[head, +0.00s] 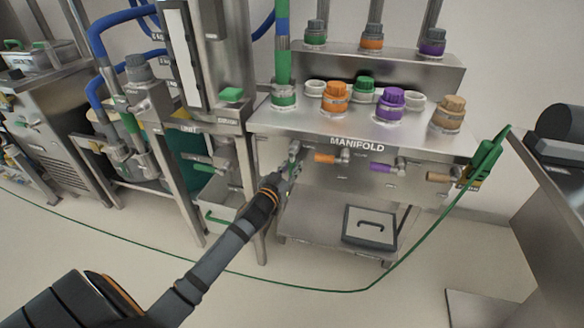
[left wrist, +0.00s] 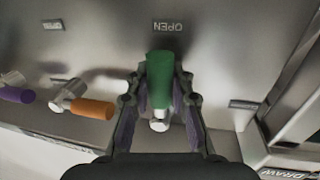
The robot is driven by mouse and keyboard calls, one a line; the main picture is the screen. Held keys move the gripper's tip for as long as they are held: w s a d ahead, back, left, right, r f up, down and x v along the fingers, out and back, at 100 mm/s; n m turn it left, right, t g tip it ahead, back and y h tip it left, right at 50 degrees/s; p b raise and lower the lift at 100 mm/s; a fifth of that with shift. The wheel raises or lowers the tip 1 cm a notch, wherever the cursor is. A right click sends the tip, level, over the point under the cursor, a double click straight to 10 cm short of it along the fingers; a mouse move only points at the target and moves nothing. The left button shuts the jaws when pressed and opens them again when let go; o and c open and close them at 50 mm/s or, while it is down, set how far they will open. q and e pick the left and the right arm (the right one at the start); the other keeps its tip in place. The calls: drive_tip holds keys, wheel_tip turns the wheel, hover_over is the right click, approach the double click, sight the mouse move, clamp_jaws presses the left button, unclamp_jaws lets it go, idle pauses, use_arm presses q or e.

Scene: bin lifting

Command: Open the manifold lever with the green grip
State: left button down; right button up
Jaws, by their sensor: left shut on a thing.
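The manifold (head: 357,147) has a row of levers on its front. The lever with the green grip (left wrist: 160,80) is between the fingers of my left gripper (left wrist: 160,103), which is shut on it. In the left wrist view the grip points from its metal pivot toward the OPEN label (left wrist: 168,26), at right angles to the lever with the orange grip (left wrist: 92,108). In the head view my left gripper (head: 290,170) is at the manifold's left end and hides most of the green grip. My right gripper is not in view.
Levers with orange (head: 326,158), purple (head: 381,168) and tan (head: 438,177) grips lie to the right. Coloured caps stand on top, including an orange one (head: 336,97). A green clamp (head: 487,158) with a cable hangs at the right corner. A lidded box (head: 370,228) sits on the lower shelf.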

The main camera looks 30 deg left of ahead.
use_arm(q)
drive_tip(key=shift+f, duration=0.15)
drive_tip(key=c, duration=1.2)
unclamp_jaws()
drive_tip(key=shift+d, duration=0.1)
drive_tip(key=shift+o, duration=0.2)
drive_tip(key=shift+s, duration=0.2)
drive_tip(key=s, duration=1.1)
drive_tip(key=shift+s+d, duration=0.25)
drive_tip(key=shift+s, duration=0.1)
